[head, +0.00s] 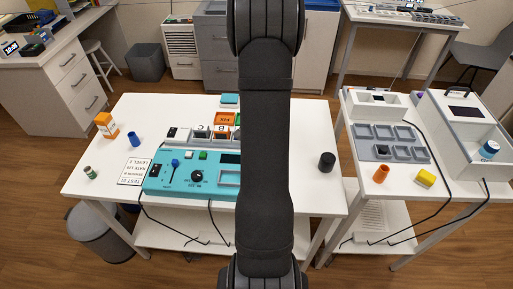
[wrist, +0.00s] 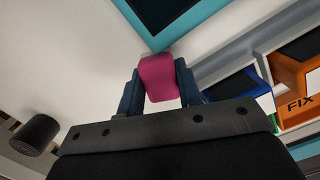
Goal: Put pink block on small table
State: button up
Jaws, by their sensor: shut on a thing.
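The pink block (wrist: 157,70) is held between the two dark blue fingers of my gripper (wrist: 159,84) in the wrist view. My gripper is shut on it, and the white table surface shows beyond. In the head view, my arm runs down the middle and hides both the gripper and the block. A smaller white table (head: 402,181) stands to the right of the main table; I take it as the small table.
The main table (head: 290,215) bears a teal panel (head: 165,190), a black cylinder (head: 326,161) and an orange bin (wrist: 293,77). The small table holds a grey tray (head: 369,150), an orange cylinder (head: 381,174), a yellow block (head: 424,177) and cables, with some bare room near its front.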

jog(key=shift+f, duration=0.2)
jog(key=o, duration=0.7)
jog(key=shift+o, duration=0.2)
jog(key=shift+r, duration=0.1)
jog(key=r, duration=0.4)
jog(key=w+r, duration=0.1)
jog(key=r, duration=0.7)
jog(key=shift+w+d+r, duration=0.1)
jog(key=shift+w+d, duration=0.1)
jog(key=shift+d, duration=0.1)
jog(key=shift+c, duration=0.3)
